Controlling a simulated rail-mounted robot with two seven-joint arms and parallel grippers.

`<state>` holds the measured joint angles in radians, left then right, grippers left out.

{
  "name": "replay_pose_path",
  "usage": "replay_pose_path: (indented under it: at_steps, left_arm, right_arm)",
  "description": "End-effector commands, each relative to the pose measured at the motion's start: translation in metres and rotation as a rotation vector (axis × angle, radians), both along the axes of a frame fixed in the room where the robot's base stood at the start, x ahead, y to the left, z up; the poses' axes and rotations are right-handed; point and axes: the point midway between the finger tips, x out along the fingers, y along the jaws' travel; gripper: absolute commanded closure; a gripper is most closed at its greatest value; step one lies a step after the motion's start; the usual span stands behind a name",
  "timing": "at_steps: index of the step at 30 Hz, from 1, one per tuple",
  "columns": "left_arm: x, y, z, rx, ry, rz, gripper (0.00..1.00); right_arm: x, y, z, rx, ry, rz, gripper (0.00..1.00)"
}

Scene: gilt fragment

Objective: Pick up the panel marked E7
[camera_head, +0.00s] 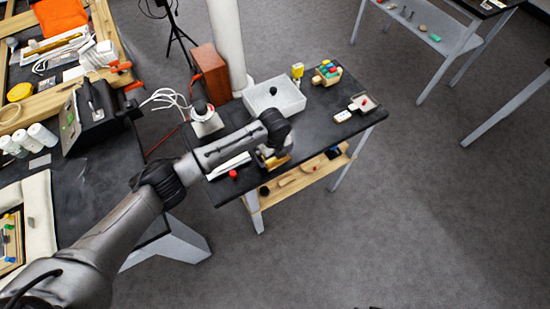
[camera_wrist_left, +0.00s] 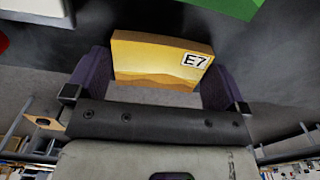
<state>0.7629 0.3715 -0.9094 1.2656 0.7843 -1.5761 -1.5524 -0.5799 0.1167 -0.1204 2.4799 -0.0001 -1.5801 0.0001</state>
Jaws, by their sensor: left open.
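The panel marked E7 (camera_wrist_left: 150,62) is a gold-yellow block with a black-on-white E7 label at its right end. In the left wrist view it lies between the two dark fingers of my left gripper (camera_wrist_left: 156,80). The fingers are apart, one on each side of it; I cannot tell whether they touch it. In the head view my left gripper (camera_head: 268,158) is low at the front edge of the dark table (camera_head: 325,122), and a gold part of the panel (camera_head: 278,162) shows beside it. The arm hides the rest. My right gripper is not in view.
A white slab (camera_head: 228,166) and a red piece (camera_head: 233,174) lie left of the gripper. A block with coloured pieces (camera_head: 327,72) is at the back right. A wooden shelf (camera_head: 300,178) is below.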

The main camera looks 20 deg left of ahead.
Motion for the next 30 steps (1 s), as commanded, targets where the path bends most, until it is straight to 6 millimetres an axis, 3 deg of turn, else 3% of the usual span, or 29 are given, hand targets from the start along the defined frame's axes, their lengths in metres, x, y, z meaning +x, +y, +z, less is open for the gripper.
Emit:
replay_pose_path:
  at_steps: [11,21,30]
  left_arm:
    - [-0.0003,-0.0003,-0.0079,0.000,0.000,-0.001,0.00]
    - [-0.0002,-0.0001,-0.0076,0.000,0.000,0.000,0.31]
    - [0.0001,0.0002,-0.0040,0.000,-0.001,0.000,0.31]
  right_arm:
    - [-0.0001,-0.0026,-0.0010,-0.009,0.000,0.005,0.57]
    - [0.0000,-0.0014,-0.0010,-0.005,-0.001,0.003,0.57]
    - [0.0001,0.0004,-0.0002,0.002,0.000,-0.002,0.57]
